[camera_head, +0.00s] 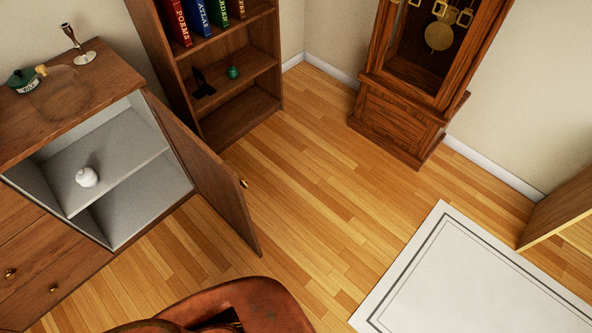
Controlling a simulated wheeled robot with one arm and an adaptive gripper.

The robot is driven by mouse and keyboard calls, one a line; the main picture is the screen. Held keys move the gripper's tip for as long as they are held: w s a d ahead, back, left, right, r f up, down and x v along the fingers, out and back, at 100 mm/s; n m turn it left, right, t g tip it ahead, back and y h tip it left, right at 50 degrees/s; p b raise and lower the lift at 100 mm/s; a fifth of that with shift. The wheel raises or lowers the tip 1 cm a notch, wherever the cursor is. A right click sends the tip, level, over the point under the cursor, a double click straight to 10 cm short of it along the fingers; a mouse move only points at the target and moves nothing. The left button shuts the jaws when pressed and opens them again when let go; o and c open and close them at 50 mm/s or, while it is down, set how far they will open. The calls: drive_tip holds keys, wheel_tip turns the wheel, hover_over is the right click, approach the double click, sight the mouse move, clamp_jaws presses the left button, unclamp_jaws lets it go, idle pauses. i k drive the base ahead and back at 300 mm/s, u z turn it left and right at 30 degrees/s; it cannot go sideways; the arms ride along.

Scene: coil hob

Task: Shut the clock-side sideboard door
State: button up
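The wooden sideboard (95,57) stands at the left. Its door (205,170) on the side towards the clock stands wide open, swung out from the compartment into the room. The door's small brass knob (243,184) shows on its right-hand face. The open compartment has a grey shelf (125,150) with a small white round pot (87,177) on it. The tall wooden clock (410,120) stands at the back, right of the door and apart from it. My gripper is not in view.
A bookcase (240,85) stands behind the door. Drawers (30,255) are left of the compartment. A candlestick (80,50) and green pot (22,78) stand on top. A reddish-brown rounded object (245,300) fills the bottom edge. Wood floor right of the door is clear up to a white rug (470,285).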

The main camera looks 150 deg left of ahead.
sight(218, 184)
drive_tip(key=z, duration=2)
drive_tip(key=k, duration=2.55)
drive_tip(key=z, duration=3.95)
drive_tip(key=k, duration=0.85)
drive_tip(key=z, duration=0.05)
